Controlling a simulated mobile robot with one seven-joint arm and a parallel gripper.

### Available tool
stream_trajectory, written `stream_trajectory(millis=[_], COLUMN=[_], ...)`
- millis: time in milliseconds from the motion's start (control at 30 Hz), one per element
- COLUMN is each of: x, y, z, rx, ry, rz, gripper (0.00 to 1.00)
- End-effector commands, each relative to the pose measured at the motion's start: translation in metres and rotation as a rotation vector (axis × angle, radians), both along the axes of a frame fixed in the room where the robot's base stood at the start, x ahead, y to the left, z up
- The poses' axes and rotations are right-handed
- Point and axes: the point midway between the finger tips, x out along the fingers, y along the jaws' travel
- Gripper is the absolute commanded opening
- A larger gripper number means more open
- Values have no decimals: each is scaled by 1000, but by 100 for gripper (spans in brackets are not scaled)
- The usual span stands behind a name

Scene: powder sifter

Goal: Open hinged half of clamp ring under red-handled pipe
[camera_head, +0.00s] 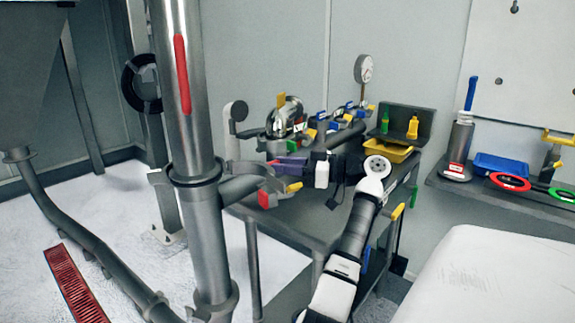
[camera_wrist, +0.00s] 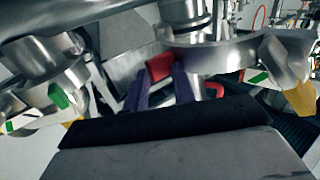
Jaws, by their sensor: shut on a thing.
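The steel pipe with the red handle (camera_head: 182,75) stands upright at left in the head view. A dark clamp band (camera_head: 195,172) circles it. A grey, curved clamp half (camera_head: 243,170) sticks out to the right of the pipe, swung away from it. My gripper (camera_head: 277,161) reaches in from the right, with its purple fingers at this half. In the wrist view my gripper (camera_wrist: 160,80) has its fingers close together at a red piece (camera_wrist: 160,66). The exact contact is partly hidden. A curved steel ring part (camera_wrist: 235,55) passes right of the fingers.
A dark bench (camera_head: 290,225) carries several clamps with coloured tabs, a yellow tray (camera_head: 388,149) and a gauge (camera_head: 363,68). A red tab (camera_head: 263,198) and a yellow tab (camera_head: 294,187) sit just below my gripper. A white rounded surface (camera_head: 490,275) is at lower right.

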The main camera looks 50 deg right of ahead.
Motion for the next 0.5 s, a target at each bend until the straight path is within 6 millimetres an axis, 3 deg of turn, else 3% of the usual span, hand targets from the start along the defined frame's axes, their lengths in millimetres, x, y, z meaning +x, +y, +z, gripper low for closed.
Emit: stream_trajectory(millis=[33,67,100,500], x=[12,12,12,4], y=[10,10,10,4], z=[1,1,1,1], rx=[-8,-8,-8,-6], ry=[6,6,6,5], rz=[24,24,23,19], gripper=[0,0,31,32])
